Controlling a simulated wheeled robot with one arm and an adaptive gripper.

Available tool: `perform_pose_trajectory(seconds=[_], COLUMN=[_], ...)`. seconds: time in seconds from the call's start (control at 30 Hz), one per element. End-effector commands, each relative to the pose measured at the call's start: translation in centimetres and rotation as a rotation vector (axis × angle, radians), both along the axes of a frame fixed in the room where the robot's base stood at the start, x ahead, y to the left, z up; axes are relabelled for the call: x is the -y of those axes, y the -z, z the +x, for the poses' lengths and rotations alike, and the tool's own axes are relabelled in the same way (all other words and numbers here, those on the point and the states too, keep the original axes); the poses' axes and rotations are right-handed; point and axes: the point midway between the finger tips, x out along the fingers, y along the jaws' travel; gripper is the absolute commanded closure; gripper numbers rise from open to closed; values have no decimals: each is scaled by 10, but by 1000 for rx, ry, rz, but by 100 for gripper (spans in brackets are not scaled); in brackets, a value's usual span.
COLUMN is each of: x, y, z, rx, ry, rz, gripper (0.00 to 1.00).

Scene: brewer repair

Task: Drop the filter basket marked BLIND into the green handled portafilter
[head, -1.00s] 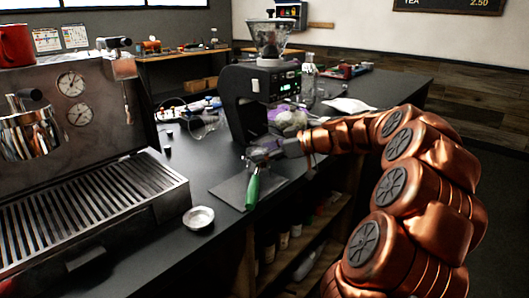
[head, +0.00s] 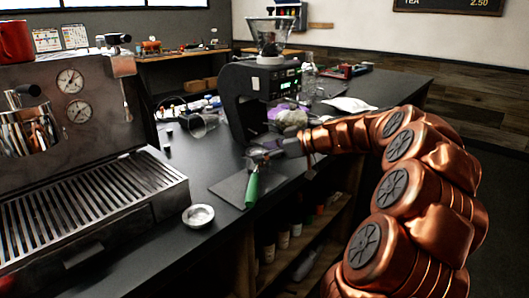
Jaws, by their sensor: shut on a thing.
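The green handled portafilter (head: 252,189) lies on a dark mat near the counter's front edge, its handle pointing toward me. Its metal head is at the far end of the handle, partly hidden by my gripper. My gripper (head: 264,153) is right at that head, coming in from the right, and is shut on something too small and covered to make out. A shallow round silver dish or basket (head: 198,216) sits on the counter to the left of the portafilter. No BLIND mark is readable on anything in view.
The dark mat (head: 228,187) lies on the black counter. A black grinder (head: 252,98) stands just behind my gripper. An espresso machine with a slatted drip tray (head: 85,230) fills the left. Shelves are below the counter.

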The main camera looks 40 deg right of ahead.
Motion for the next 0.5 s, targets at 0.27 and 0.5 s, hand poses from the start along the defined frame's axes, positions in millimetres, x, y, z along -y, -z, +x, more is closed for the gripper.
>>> perform_pose_trajectory(seconds=[0.27,0.5], x=[0,0], y=[0,0], z=[0,0], rx=[0,0], ry=[0,0], rz=[0,0], gripper=[60,7])
